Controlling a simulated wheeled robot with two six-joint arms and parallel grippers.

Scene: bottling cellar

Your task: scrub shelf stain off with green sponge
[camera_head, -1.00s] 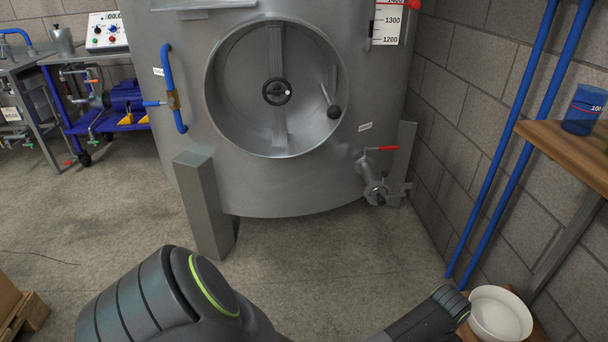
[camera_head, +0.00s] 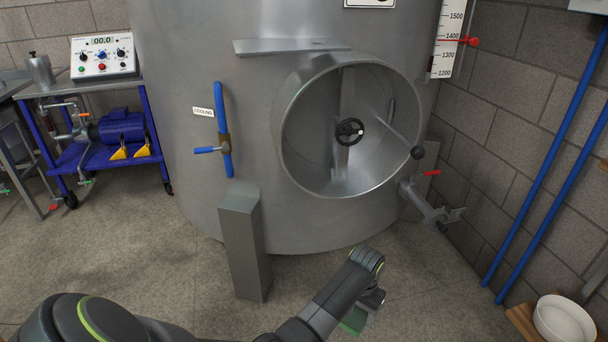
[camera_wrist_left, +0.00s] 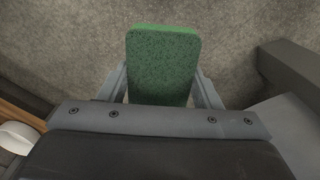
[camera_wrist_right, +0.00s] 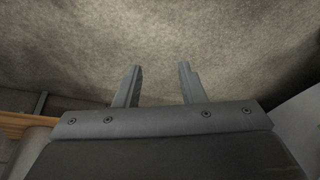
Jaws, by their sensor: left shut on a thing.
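The green sponge (camera_wrist_left: 163,62) is held between the fingers of my left gripper (camera_wrist_left: 162,85) in the left wrist view. In the head view part of the sponge (camera_head: 353,321) shows under my left gripper (camera_head: 368,302), above the floor in front of the tank. My right gripper (camera_wrist_right: 160,85) is open and empty over bare floor in its own wrist view; it is not in the head view. A narrow steel ledge (camera_head: 290,46) juts from the tank's front above the round hatch. No stain can be made out on it.
A white bowl (camera_head: 563,322) stands low at the right. A blue cart (camera_head: 105,160) is at the left. Floor before the tank is clear.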

